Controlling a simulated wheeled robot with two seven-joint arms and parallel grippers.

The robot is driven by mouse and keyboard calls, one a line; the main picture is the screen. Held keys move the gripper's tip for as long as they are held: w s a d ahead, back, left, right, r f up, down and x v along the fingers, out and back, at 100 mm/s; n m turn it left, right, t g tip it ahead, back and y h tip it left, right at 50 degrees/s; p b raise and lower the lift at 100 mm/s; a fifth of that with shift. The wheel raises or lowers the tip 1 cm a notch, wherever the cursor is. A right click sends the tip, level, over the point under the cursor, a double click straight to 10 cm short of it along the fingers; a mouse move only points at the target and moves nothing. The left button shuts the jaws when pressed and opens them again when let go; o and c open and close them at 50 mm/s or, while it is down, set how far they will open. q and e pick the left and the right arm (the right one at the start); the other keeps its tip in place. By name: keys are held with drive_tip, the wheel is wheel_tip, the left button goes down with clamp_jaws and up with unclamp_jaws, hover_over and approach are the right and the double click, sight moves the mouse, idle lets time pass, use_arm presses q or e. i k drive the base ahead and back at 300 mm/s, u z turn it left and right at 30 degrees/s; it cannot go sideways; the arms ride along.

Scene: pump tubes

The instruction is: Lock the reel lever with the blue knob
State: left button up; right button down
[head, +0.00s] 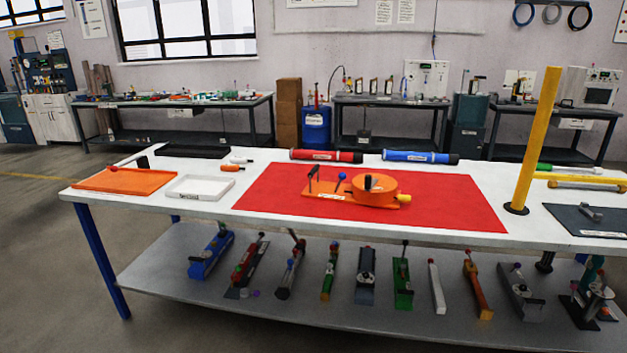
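An orange reel device (372,190) sits on a red mat (270,200) in the middle of the white table. A lever with a blue knob (341,176) stands tilted on the device, left of its round orange drum. Whether the lever is locked cannot be told at this size. Neither of my grippers is in the head view.
A red tube (325,156) and a blue tube (420,157) lie behind the mat. An orange tray (125,181) and a white tray (200,187) are at left. A yellow post (535,140) stands upright to the right. The lower shelf (165,270) holds several tools.

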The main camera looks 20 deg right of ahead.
sight(342, 175)
drive_tip(key=u, duration=0.55)
drive_tip(key=i, duration=1.45)
drive_tip(key=z, duration=0.75)
